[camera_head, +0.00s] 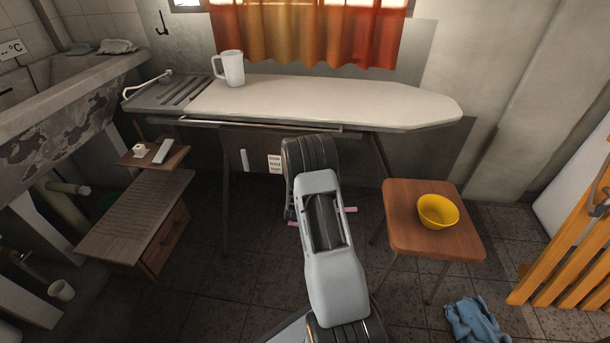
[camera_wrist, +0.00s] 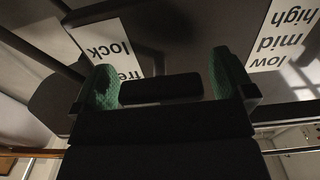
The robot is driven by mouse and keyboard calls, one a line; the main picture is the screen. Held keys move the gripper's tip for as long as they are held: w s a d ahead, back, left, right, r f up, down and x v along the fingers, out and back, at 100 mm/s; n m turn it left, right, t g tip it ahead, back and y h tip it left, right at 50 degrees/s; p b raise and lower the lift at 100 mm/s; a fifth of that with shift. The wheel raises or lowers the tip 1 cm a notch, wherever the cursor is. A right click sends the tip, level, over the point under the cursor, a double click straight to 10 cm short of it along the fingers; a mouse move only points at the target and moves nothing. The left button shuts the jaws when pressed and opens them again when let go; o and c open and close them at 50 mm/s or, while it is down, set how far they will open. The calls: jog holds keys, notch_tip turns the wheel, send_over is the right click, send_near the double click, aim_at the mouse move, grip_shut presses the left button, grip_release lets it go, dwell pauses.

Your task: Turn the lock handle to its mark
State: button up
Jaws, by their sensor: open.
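My gripper (camera_wrist: 163,78) is open in the wrist view, its two green-padded fingers spread apart. A dark rounded bar (camera_wrist: 160,89) shows between the fingers; I cannot tell whether it is the lock handle or part of my gripper. Beyond the left finger is a white label (camera_wrist: 108,46) reading "lock" and "free", upside down and partly covered by the finger. To the right is another white label (camera_wrist: 285,38) reading "high", "mid", "low". In the head view, my arm hides the lock handle and most of my gripper under the ironing board (camera_head: 330,98).
A white mug (camera_head: 231,68) stands on the ironing board. A yellow bowl (camera_head: 438,211) sits on a wooden stool (camera_head: 405,200) to the right. A small drawer cabinet (camera_head: 130,215) stands at left. A blue cloth (camera_head: 473,320) lies on the floor.

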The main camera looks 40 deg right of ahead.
jog(key=shift+w+d, duration=0.2)
jog(key=c, duration=0.9)
